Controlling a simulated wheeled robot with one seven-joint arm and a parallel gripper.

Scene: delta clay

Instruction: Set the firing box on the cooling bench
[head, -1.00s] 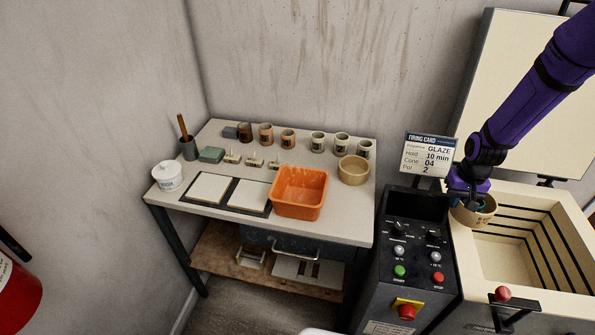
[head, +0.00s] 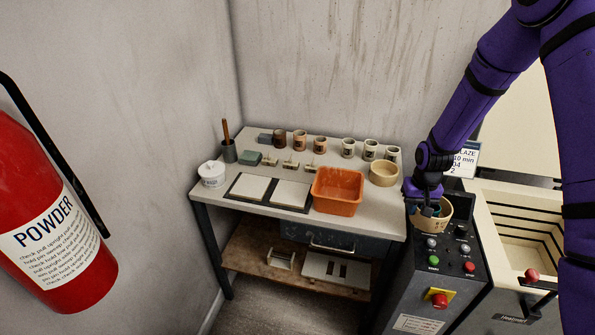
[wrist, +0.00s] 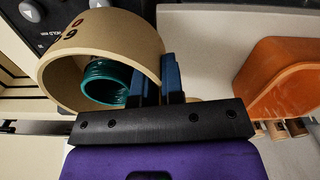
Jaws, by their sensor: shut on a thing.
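The firing box (head: 433,219), a round tan tub with dark marks on its side, hangs from my gripper (head: 430,206) above the kiln's control panel. In the wrist view, the blue fingers of my gripper (wrist: 167,82) pinch the wall of the firing box (wrist: 62,68), and a ribbed teal piece (wrist: 104,80) shows inside it. The cooling bench (head: 376,221), a pale-topped table, stands just left of the box. Its bare top also shows in the wrist view (wrist: 208,62).
On the bench stand an orange bin (head: 338,203), another round tan tub (head: 384,181), several cups along the back, two white tiles (head: 250,186) and a white pot (head: 212,181). The kiln (head: 525,235) is open at right. A red extinguisher (head: 50,280) is at left.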

